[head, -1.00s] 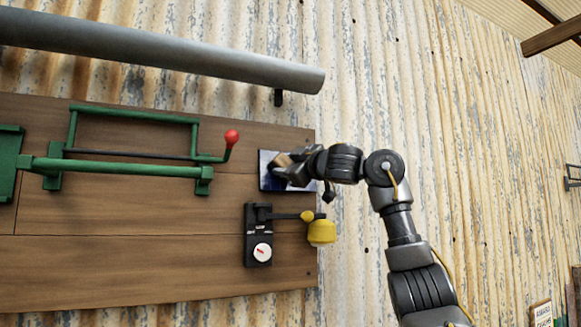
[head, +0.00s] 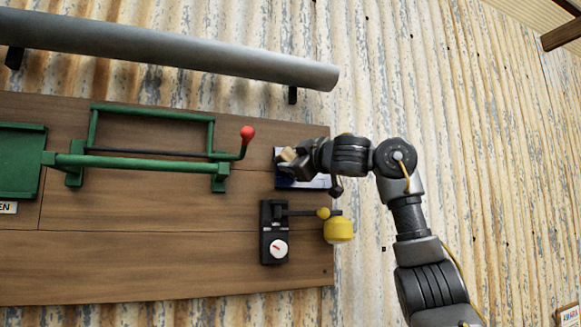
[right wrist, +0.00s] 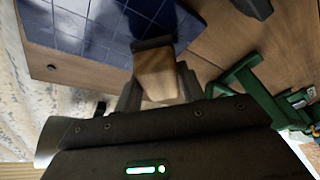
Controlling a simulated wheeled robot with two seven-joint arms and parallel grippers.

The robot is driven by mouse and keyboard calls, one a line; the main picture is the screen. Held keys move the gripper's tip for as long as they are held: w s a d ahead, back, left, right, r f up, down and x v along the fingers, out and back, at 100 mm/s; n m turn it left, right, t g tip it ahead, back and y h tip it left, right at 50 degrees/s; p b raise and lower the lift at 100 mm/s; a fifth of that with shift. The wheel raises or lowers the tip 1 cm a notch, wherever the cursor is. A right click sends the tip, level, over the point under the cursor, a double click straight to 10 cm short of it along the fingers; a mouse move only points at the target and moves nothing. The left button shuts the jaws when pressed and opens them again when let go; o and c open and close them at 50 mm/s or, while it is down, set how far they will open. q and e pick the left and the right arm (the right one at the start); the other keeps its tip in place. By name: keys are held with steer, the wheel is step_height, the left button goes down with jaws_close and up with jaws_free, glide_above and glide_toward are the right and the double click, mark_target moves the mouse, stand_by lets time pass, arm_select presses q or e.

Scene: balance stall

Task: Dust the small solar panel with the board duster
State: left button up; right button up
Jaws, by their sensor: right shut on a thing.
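The small solar panel (head: 302,184) is a dark blue gridded plate on the wooden board, partly hidden by my right gripper in the head view. It shows in the right wrist view (right wrist: 80,28) at the upper left. The board duster (right wrist: 158,74) has a light wooden back and a dark edge; its wood also shows in the head view (head: 287,154). My right gripper (head: 292,160) is shut on the duster, over the panel's upper left part. In the right wrist view the duster overlaps the panel's edge; I cannot tell whether it touches. My left gripper is not in view.
A green frame with a red-knobbed lever (head: 247,134) stands to the left. A grey pipe (head: 180,58) runs above. Corrugated wall lies to the right.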

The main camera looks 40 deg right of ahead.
steer(key=shift+s+a+r+b, duration=0.1)
steer(key=shift+s+a+b, duration=0.2)
steer(key=shift+s, duration=0.35)
steer(key=shift+s+a+r+b, duration=0.15)
steer(key=shift+s+a+b, duration=0.1)
steer(key=shift+s, duration=0.45)
steer(key=shift+s+a+r+b, duration=0.1)
steer(key=shift+s+a+b, duration=0.15)
steer(key=shift+s, duration=0.4)
steer(key=shift+d, duration=0.1)
steer(key=s, duration=0.1)
steer(key=s+b, duration=0.1)
steer(key=s+a+b, duration=0.1)
steer(key=shift+r, duration=0.25)
steer(key=shift+w, duration=0.2)
